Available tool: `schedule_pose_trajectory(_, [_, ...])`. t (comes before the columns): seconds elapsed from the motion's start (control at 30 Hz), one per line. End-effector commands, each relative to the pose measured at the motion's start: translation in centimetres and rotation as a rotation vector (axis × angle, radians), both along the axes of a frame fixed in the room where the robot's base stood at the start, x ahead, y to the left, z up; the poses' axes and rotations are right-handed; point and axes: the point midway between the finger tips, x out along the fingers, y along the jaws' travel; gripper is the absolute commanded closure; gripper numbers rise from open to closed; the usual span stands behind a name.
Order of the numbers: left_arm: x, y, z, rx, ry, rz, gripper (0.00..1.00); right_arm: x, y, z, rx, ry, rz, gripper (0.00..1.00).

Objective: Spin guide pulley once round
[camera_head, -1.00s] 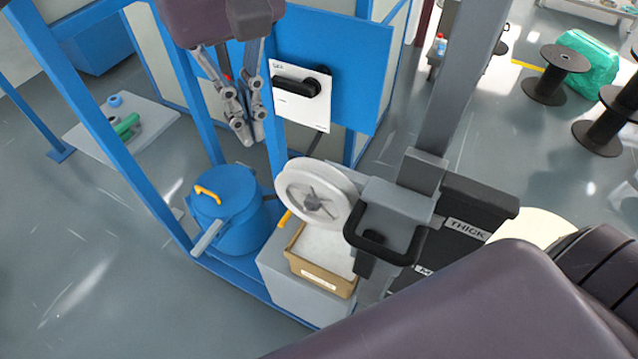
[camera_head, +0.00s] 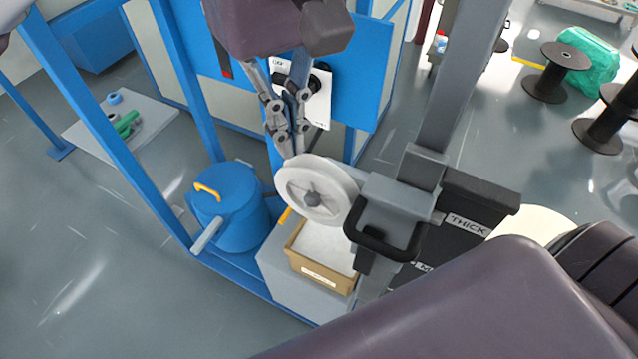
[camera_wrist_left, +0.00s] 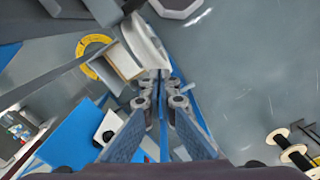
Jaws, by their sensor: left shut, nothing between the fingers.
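The guide pulley (camera_head: 296,187) is a white grooved wheel with a grey hub, mounted upright on the grey post beside a black handle. My left gripper (camera_head: 291,154) points down just above and behind the pulley's upper rim. Its fingers are closed together with nothing between them. In the left wrist view the fingertips of my left gripper (camera_wrist_left: 160,75) lie beside the pulley's white rim (camera_wrist_left: 146,42). The tips seem to be at or very near the rim; contact cannot be told. My right gripper is not in view.
A cardboard tray (camera_head: 322,275) sits on a grey block below the pulley. A blue drum (camera_head: 232,215) with a yellow handle stands to the left. The black handle (camera_head: 385,240) juts out right of the pulley. Blue frame posts (camera_head: 120,140) stand at left.

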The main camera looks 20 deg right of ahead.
Motion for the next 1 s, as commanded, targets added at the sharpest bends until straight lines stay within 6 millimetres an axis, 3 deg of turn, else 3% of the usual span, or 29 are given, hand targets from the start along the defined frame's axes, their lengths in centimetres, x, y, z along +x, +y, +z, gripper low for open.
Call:
schedule_pose_trajectory(0.43, [0.1, 0.1, -1.3, 0.000, 0.000, 0.001, 1.00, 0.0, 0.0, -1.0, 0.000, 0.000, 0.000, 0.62])
schedule_pose_trajectory(0.73, [0.8, 0.8, -4.2, 0.002, 0.008, -0.007, 1.00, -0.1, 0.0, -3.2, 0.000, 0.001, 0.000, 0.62])
schedule_pose_trajectory(1.0, [1.4, 1.2, -8.4, -0.002, 0.008, -0.012, 1.00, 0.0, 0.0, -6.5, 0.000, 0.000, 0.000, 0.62])
